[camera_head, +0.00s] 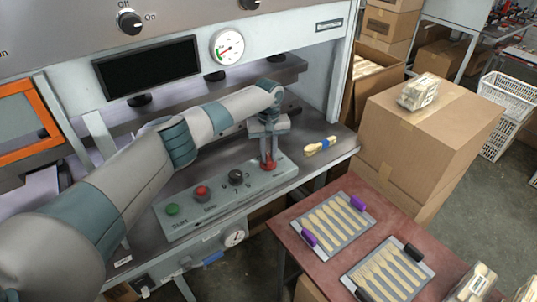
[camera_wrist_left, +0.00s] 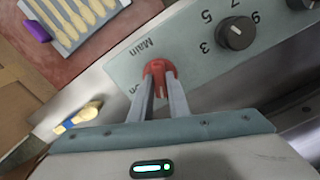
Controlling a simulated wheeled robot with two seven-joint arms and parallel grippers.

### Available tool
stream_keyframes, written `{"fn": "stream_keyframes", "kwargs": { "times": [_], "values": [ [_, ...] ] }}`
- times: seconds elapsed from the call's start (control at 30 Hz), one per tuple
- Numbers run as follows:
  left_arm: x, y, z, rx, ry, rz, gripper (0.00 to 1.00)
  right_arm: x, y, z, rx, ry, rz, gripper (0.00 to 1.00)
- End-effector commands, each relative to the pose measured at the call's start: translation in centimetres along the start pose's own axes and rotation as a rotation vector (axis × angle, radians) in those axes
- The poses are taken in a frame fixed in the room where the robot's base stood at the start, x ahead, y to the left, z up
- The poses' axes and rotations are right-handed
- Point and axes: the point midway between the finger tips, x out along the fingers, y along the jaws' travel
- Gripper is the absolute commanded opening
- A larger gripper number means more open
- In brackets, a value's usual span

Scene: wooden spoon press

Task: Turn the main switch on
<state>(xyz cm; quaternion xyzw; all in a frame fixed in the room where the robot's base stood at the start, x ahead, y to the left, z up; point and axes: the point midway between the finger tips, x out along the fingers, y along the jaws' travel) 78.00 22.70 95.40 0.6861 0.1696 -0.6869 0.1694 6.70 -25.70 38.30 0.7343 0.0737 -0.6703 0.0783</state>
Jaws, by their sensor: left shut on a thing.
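The main switch (camera_wrist_left: 158,70) is a red knob at the end of the grey control panel, beside the label "Main". In the head view the red switch (camera_head: 269,164) sits at the panel's far right end. My left gripper (camera_head: 267,150) reaches down onto it from above. In the left wrist view the two fingers of my left gripper (camera_wrist_left: 161,88) are closed around the red knob, one on each side. Part of the "On" lettering is hidden behind a finger. My right gripper is not in view.
The control panel (camera_head: 222,208) also carries a black numbered dial (camera_head: 236,177), a red button (camera_head: 202,192) and a green button (camera_head: 172,210). A bundle of spoons (camera_head: 320,146) lies right of the panel. Trays of spoons (camera_head: 372,222) lie on the red table, near cardboard boxes (camera_head: 410,135).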

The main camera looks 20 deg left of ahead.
Motion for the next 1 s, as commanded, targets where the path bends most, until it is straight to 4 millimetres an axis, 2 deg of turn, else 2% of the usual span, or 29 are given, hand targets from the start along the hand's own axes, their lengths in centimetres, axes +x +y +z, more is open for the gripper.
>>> {"fn": "stream_keyframes", "kwargs": {
  "times": [1.0],
  "values": [
    [-0.13,0.07,-0.06,0.948,0.003,0.001,0.00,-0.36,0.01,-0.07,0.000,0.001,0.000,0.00]
  ]
}}
